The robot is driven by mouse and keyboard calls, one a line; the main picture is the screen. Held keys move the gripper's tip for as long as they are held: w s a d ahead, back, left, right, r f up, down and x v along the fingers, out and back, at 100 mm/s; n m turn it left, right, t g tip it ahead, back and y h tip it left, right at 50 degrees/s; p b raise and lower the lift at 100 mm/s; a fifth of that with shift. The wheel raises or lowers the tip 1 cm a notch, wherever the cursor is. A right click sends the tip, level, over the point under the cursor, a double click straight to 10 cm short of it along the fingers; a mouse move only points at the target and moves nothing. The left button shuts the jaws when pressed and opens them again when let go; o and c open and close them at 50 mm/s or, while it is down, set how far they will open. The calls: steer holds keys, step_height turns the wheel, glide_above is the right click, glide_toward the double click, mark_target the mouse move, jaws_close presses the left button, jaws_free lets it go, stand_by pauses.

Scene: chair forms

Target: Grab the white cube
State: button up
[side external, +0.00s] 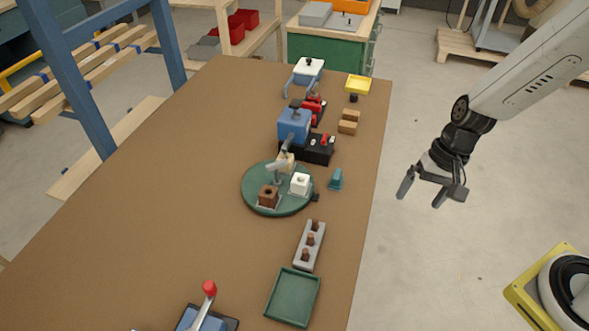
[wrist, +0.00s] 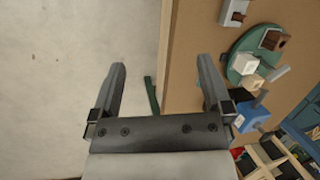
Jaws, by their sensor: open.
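The white cube (side external: 300,183) sits on the right part of a round green turntable (side external: 250,195) on the brown table. It also shows in the wrist view (wrist: 246,63), at the upper right. A brown block with a dark hole (side external: 268,196) sits beside it on the same turntable. My gripper (side external: 432,193) is open and empty, out past the table's right edge and apart from the cube. Its two fingers also show in the wrist view (wrist: 160,75), with bare floor and the table edge between them.
A grey clamp-like fixture (side external: 276,172) stands on the turntable near the cube. A teal piece (side external: 336,180) stands to the right. A blue machine (side external: 294,126) is behind. A grey block with brown pegs (side external: 310,246) and a green tray (side external: 293,297) lie in front. The table's left side is clear.

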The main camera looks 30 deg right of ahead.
steer(key=w+a+f+m+y, duration=0.2)
steer(key=w+a+m+y, duration=0.1)
steer(key=a+m, duration=0.2)
steer(key=m+t+y, duration=0.3)
steer(key=m+t, duration=0.6)
steer(key=m, duration=0.5)
glide_toward(308, 184)
steer(key=a, duration=0.2)
steer(key=shift+a, duration=0.3)
steer(key=shift+w+d+f+m+t, duration=0.4)
steer(key=shift+w+m, duration=0.1)
steer(key=shift+m, duration=0.3)
steer(key=shift+a, duration=0.1)
steer(key=shift+x, duration=1.25)
steer(key=shift+x, duration=2.6)
steer(key=shift+f, duration=0.1)
